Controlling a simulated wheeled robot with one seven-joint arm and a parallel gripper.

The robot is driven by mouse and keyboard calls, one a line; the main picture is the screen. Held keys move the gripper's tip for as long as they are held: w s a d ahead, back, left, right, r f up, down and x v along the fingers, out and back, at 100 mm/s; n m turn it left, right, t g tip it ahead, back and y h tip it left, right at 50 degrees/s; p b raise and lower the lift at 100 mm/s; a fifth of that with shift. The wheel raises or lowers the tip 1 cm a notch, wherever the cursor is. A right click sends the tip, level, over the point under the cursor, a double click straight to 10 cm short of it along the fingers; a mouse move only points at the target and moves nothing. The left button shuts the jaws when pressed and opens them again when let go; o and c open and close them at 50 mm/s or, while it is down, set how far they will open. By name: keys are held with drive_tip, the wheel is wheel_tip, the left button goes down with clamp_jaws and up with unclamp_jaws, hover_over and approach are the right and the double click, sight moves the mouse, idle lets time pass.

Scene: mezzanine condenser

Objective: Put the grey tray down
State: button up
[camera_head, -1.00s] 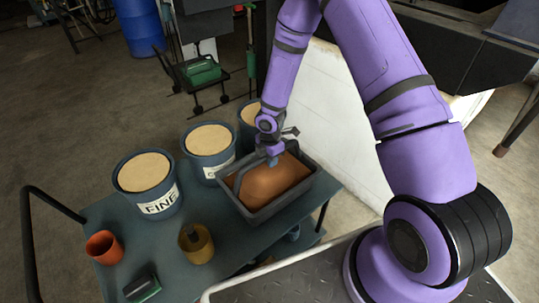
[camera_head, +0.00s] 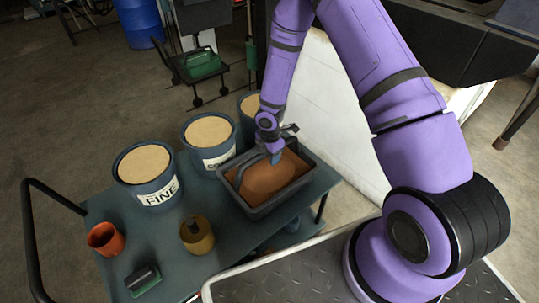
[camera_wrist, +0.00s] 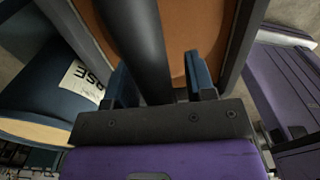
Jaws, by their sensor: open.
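The grey tray (camera_head: 227,191) is a rectangular open box with a dark arched handle (camera_wrist: 143,45) and a smooth brown load (camera_head: 268,181) inside. It appears to rest level on the right end of the blue-grey cart top (camera_head: 215,265). My gripper (camera_head: 276,157) is above the tray at its handle. In the wrist view my gripper (camera_wrist: 160,85) is open, with one blue finger on each side of the handle and gaps showing. The far side of the tray is partly hidden by my gripper.
Several tubs, one a FINE tub (camera_head: 142,172), stand along the cart's back edge, close to the tray. An orange cup (camera_head: 105,239), an ochre pot (camera_head: 197,235) and a green-and-black block (camera_head: 143,281) stand at front left. A white panel (camera_head: 330,110) rises behind the tray.

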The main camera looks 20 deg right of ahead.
wheel_tip(320, 180, up, 12)
drive_tip(key=shift+f, duration=0.1)
drive_tip(key=shift+d+r, duration=0.1)
drive_tip(key=shift+r, duration=0.35)
drive_tip(key=s+d+r+m+t+h, duration=0.1)
drive_tip(key=s+d+r+m, duration=0.2)
drive_tip(key=r, duration=0.6)
drive_tip(key=s+d+r+m+t+h, duration=0.1)
drive_tip(key=s+r+m, duration=0.25)
drive_tip(key=r, duration=0.45)
drive_tip(key=s+d+r+m, duration=0.2)
drive_tip(key=r+m, duration=0.2)
drive_tip(key=r, duration=0.5)
drive_tip(key=s+r+m+t+y, duration=0.1)
drive_tip(key=s+r+m, duration=0.4)
drive_tip(key=s, duration=0.5)
drive_tip(key=s+r+m+t+y, duration=0.1)
drive_tip(key=s+r+m+t, duration=0.1)
drive_tip(key=s+r+m, duration=0.4)
drive_tip(key=s+r, duration=0.1)
drive_tip(key=s, duration=0.4)
drive_tip(key=shift+r, duration=0.3)
drive_tip(key=shift+d, duration=0.1)
